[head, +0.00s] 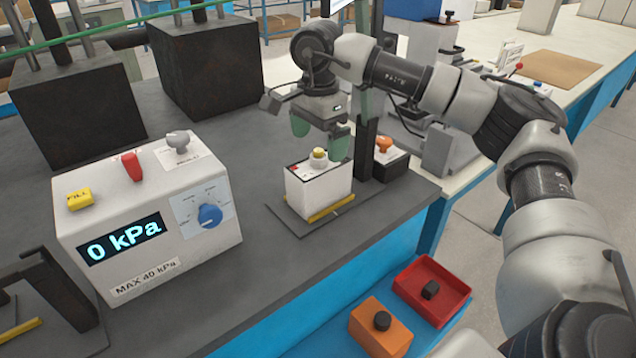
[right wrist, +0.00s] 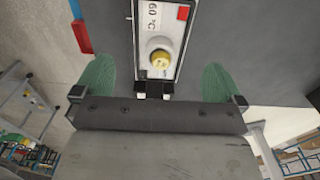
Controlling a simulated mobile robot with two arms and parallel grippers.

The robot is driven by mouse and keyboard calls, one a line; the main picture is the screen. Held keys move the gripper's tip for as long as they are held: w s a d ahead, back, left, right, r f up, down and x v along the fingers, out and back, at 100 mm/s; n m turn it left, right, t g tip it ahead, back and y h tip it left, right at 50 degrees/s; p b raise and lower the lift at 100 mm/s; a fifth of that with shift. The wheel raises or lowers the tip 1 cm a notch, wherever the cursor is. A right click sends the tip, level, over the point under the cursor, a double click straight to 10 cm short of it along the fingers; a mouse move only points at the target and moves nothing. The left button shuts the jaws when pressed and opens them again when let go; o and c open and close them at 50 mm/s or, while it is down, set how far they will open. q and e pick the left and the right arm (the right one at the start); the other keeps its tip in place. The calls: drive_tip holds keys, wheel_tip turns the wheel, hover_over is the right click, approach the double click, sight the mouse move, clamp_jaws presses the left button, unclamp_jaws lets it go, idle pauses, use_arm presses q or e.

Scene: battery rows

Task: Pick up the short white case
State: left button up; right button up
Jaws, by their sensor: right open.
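The short white case (head: 318,190) stands upright on a dark plate at the right end of the grey bench. It has a white cap with a yellow top and a red mark on its upper face. My right gripper (head: 322,138) is above it, open, with its green fingers apart near the cap's height. In the right wrist view the case (right wrist: 153,40) lies between the lines of the two open fingers (right wrist: 150,85), with its yellow cap (right wrist: 160,60) facing the camera. I see no contact between fingers and case. My left gripper is not in view.
A white pressure box (head: 150,215) reading 0 kPa stands left of the case. A dark block with an orange knob (head: 384,145) stands close behind right. A yellow strip (head: 331,208) lies before the case.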

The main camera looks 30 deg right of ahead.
sight(319, 164)
drive_tip(key=shift+w+f, duration=0.15)
drive_tip(key=shift+f, duration=0.6)
drive_tip(key=f, duration=0.4)
drive_tip(key=shift+s+d+f, duration=0.15)
drive_tip(key=shift+s+f, duration=0.05)
drive_tip(key=shift+w+f, duration=0.1)
drive_tip(key=shift+f, duration=0.1)
drive_tip(key=c, duration=1.1)
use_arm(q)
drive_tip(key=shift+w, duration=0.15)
use_arm(e)
drive_tip(key=shift+r, duration=0.1)
drive_tip(key=shift+c, duration=0.3)
